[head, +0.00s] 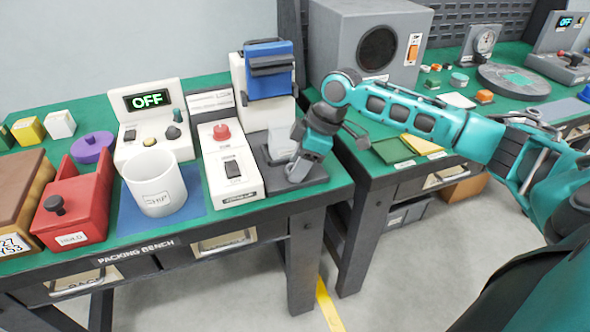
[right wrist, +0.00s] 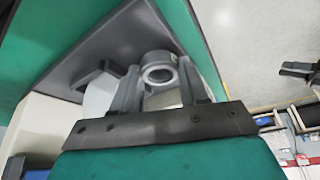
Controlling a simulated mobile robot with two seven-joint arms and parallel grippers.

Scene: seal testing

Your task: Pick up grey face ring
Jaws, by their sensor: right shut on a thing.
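My right gripper (head: 298,172) reaches down over the dark grey fixture (head: 315,176) at the right end of the packing bench. In the right wrist view, its two fingers (right wrist: 160,82) are shut on a small grey ring (right wrist: 158,57), which shows a round opening. The ring sits between the fingertips, close above the dark plate; I cannot tell whether it touches it. In the head view the ring is mostly hidden by the gripper. My left gripper is not in view.
A white machine with a red button (head: 221,132) stands just left of the gripper. Further left are a white cup (head: 155,188) on a blue mat and a red bin (head: 75,208). A gap separates this bench from the right bench, which holds a grey speaker-like box (head: 345,45).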

